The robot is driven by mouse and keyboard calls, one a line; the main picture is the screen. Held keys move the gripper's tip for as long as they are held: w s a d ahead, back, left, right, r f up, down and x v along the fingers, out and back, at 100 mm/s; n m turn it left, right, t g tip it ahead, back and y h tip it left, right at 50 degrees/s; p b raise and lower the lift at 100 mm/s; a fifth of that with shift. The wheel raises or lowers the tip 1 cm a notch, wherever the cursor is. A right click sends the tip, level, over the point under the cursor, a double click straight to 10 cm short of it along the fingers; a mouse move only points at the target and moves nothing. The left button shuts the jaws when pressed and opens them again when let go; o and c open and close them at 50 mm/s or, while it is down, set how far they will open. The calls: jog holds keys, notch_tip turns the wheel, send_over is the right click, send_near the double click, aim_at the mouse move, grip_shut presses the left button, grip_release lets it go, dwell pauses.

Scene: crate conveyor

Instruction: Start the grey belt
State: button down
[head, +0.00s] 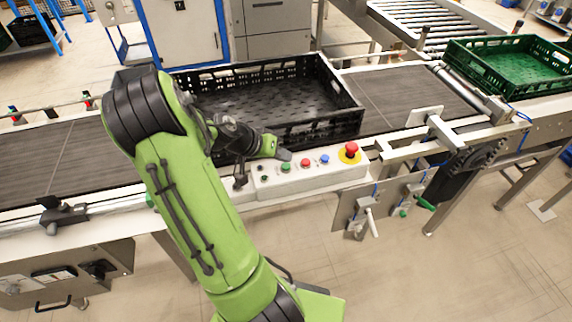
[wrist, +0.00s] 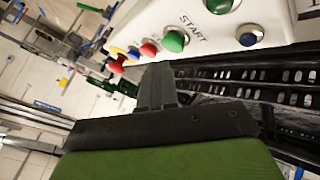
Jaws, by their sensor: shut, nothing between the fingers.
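The grey belt (head: 60,158) runs across the head view, with a black crate (head: 330,128) on it. The white control box (head: 325,179) stands at its near edge. On it are a green button (head: 286,167), a red button (head: 305,162), a blue button (head: 325,159) and a red mushroom button on yellow (head: 351,149). My gripper (head: 284,155) is shut and empty, close to the green button. In the wrist view the green button (wrist: 174,41) has the label START beside it. The fingertips (wrist: 158,72) are just short of the buttons; contact is not visible.
A green crate (head: 510,66) sits at the right, beyond the belt's end. A roller conveyor (head: 440,22) lies behind. Levers and brackets (head: 370,215) hang below the rail, right of the box. The floor in front is clear.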

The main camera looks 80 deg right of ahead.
jog(key=shift+f+b, duration=0.45)
jog(key=shift+b, duration=0.05)
